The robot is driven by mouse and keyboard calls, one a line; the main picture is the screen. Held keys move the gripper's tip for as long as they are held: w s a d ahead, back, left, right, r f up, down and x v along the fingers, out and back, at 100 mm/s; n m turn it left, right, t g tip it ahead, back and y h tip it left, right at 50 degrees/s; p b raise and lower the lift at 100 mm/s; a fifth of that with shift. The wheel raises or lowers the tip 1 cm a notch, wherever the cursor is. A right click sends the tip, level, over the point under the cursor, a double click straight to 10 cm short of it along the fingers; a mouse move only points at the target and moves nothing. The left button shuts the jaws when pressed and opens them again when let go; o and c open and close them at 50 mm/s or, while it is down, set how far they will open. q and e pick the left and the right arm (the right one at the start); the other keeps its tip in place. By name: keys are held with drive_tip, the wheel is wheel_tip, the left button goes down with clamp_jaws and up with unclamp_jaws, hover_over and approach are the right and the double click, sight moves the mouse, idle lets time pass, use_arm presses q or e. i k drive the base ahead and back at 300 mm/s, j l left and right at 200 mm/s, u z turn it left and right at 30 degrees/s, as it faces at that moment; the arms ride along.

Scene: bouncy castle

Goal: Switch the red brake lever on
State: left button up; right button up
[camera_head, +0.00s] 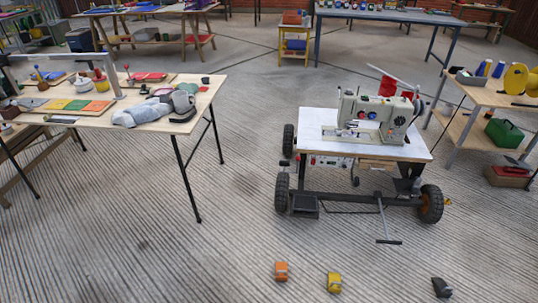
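A wheeled cart (307,126) with a pale top stands right of centre and carries a cream sewing machine (349,110). I cannot make out for sure a red brake lever. Small red parts (313,160) show under the cart's front edge, too small to tell what they are. Red shapes (387,87) also show behind the machine. A dark bar (389,242) on a thin rod reaches the floor in front of the cart. Large black wheels (282,191) are at the cart's sides. Neither of my grippers is in view.
A wooden table (182,127) with cloths and coloured tiles stands at left. Shelving (459,122) with yellow discs and a green box (504,133) stands at right. An orange block (281,271), a yellow block (334,283) and a dark block (441,287) lie on the front floor. Floor between table and cart is clear.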

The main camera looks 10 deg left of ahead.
sight(282, 163)
drive_tip(key=i+j, duration=0.15)
drive_tip(key=j, duration=0.45)
drive_tip(key=i+j+z, duration=0.15)
drive_tip(key=j, duration=1.05)
drive_tip(key=i+j+z, duration=0.15)
drive_tip(key=j, duration=0.45)
drive_tip(key=i+u, duration=0.75)
drive_tip(key=i+l+u, duration=0.2)
drive_tip(key=i+u, duration=0.15)
drive_tip(key=i, duration=0.05)
